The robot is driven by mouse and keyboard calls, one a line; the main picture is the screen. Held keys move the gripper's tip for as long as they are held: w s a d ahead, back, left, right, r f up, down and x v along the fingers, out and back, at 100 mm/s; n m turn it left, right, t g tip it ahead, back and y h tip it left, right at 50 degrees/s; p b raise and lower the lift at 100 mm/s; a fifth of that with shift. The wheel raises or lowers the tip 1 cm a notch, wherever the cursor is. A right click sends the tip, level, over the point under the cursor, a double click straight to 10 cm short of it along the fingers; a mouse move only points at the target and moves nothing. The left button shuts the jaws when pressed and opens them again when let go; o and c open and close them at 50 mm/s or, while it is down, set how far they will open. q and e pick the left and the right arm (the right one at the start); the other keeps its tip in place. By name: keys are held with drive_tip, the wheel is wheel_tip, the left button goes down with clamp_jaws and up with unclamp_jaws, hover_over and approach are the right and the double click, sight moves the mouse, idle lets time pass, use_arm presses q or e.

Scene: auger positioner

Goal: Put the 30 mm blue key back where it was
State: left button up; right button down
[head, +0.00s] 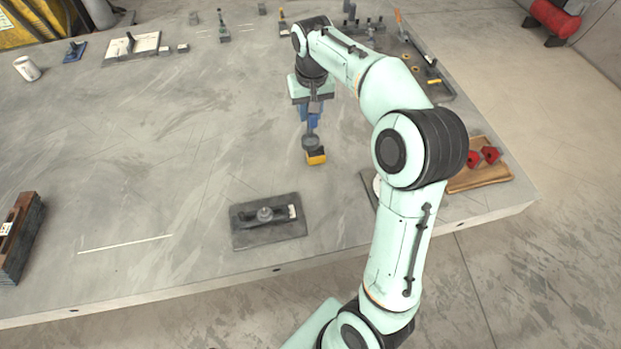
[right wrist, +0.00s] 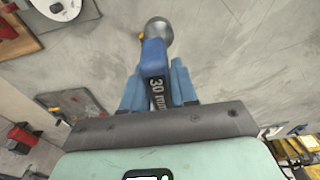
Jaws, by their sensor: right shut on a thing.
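My right gripper (head: 313,112) is above the grey table, near its middle in the head view. It is shut on the blue key (head: 309,120), whose blue handle hangs downward between the fingers. In the right wrist view the key (right wrist: 154,60) shows a dark "30 mm" label, with the blue fingers on both sides of it. A round grey end (right wrist: 158,28) with a small yellow part beside it shows beyond the handle. In the head view a yellow block (head: 316,157) shows just below this end; whether they are joined, I cannot tell. My left gripper is not in view.
A dark plate with a knob (head: 268,237) lies near the table's front edge. A wooden tray (head: 480,182) with red parts is at the right. A dark tray (head: 445,94) lies at the back right. The table left of the gripper is mostly clear.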

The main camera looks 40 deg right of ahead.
use_arm(q)
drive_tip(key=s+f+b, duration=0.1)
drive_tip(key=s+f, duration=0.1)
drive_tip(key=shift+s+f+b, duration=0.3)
drive_tip(key=shift+b, duration=0.1)
use_arm(e)
wheel_tip(320, 180, down, 20)
drive_tip(key=shift+r, duration=0.2)
drive_tip(key=shift+f, duration=0.15)
drive_tip(key=c, duration=0.9)
unclamp_jaws()
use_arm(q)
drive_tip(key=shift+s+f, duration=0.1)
